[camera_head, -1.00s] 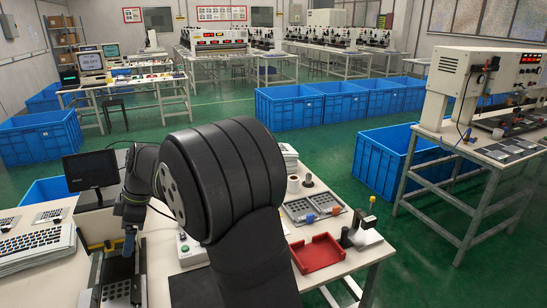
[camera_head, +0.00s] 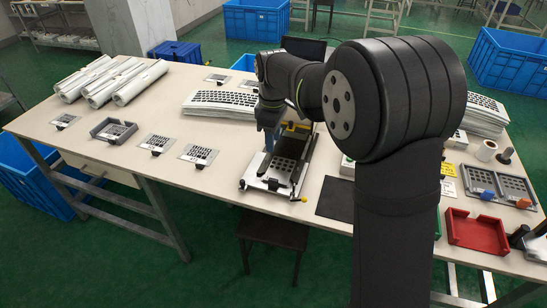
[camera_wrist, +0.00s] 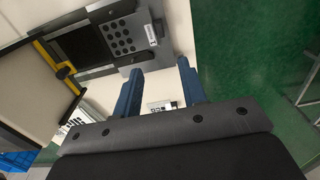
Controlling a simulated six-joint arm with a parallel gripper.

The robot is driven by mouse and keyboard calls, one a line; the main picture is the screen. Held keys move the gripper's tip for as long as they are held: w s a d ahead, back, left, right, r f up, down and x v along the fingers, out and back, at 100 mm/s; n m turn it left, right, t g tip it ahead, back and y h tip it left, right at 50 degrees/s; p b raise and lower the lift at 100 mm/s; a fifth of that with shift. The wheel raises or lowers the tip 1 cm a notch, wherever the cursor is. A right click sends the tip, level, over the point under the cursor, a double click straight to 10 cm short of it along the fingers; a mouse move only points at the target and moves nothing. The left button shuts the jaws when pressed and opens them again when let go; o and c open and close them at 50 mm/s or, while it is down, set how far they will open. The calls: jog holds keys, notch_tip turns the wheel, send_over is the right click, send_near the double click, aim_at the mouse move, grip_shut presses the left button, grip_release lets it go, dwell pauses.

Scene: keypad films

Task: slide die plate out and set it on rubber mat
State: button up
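The die plate (camera_head: 284,170), dark grey with rows of round holes, lies in the metal press fixture (camera_head: 255,184) on the table. In the wrist view the die plate (camera_wrist: 122,37) shows with a small light label at its edge. My gripper (camera_head: 267,146) is above the fixture's left side. A dark flat mat (camera_head: 335,198), likely the rubber mat, lies right of the fixture, partly hidden by my arm.
A yellow bar (camera_head: 297,130) crosses the fixture. Keypad sheets (camera_head: 219,103) are stacked behind it. Several small framed keypads (camera_head: 154,142) lie to the left, white rolls (camera_head: 138,82) farther back. A red tray (camera_head: 478,231) stands at the right.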

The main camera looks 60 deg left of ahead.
aim_at(273, 179)
notch_tip(273, 179, down, 16)
jog(key=shift+f, duration=0.15)
dwell(0.3)
grip_shut()
